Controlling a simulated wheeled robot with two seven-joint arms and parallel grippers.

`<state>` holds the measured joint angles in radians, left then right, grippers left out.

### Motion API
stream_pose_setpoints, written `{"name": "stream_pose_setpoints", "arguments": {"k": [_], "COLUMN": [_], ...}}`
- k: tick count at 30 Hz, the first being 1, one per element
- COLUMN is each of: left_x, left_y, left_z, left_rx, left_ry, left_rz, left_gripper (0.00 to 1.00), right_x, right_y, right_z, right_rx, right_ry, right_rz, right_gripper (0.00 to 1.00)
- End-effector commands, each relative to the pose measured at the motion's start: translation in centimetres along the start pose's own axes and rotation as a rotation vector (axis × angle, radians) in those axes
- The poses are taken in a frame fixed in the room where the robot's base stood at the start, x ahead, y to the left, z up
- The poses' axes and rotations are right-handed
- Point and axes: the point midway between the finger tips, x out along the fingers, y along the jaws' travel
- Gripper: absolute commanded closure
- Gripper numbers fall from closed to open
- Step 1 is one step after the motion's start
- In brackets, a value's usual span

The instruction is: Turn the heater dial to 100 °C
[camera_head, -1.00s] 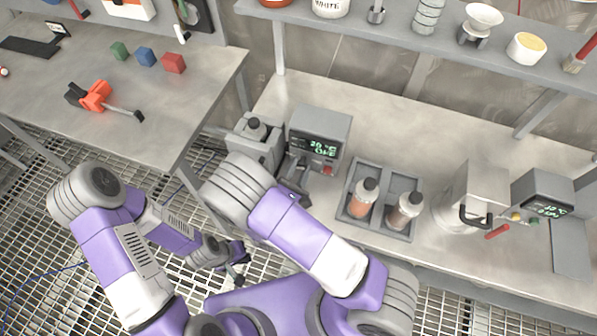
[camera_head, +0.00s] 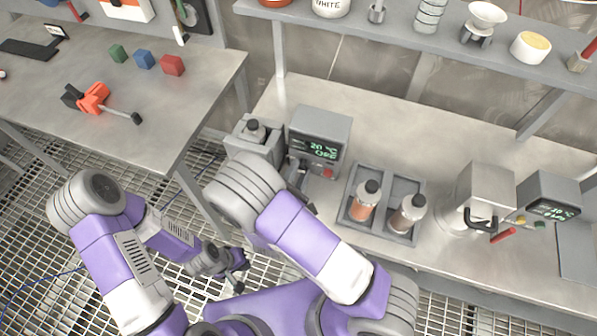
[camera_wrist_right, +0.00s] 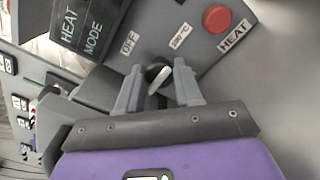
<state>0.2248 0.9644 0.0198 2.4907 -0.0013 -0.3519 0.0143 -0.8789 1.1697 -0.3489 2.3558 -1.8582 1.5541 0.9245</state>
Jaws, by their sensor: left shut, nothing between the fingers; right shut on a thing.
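The heater (camera_head: 320,135) is a grey box on the right-hand bench, with a lit green display that seems to read 20 °C and OFF. In the right wrist view its dial (camera_wrist_right: 159,77) is a dark round knob with a white bar tilted to the upper right. An OFF label (camera_wrist_right: 130,42) and a small, blurred °C label (camera_wrist_right: 181,36) stand beyond it. My right gripper (camera_wrist_right: 160,88) is shut on the dial, one finger on each side; my arm mostly hides it in the head view. My left gripper (camera_head: 238,264) is shut and empty, low over the floor grating.
A red button (camera_wrist_right: 217,18) marked HEAT sits near the dial. A grey holder with a bottle (camera_head: 254,132) stands left of the heater.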

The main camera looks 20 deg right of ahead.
Motion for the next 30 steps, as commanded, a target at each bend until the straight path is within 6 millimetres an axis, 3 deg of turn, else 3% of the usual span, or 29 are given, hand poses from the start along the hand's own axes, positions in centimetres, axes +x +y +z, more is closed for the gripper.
{"name": "stream_pose_setpoints", "arguments": {"k": [1,6,16,30], "left_x": [0.0,0.0,-0.1,-0.4], "left_y": [0.0,0.0,0.0,0.2], "left_z": [0.0,0.0,0.0,0.0], "left_rx": [0.000,0.000,0.000,0.000], "left_ry": [0.000,0.000,0.000,0.000], "left_rz": [0.000,0.000,0.000,0.000], "left_gripper": [1.00,1.00,1.00,1.00], "right_x": [0.0,0.0,-0.5,-7.2], "right_y": [0.0,0.0,0.1,0.1], "right_z": [0.0,0.0,-0.1,0.0], "right_rx": [0.000,0.000,-0.001,-0.001], "right_ry": [0.000,0.000,0.002,0.002], "right_rz": [0.000,0.000,0.001,0.002], "right_gripper": [0.62,0.40,0.40,0.40]}}
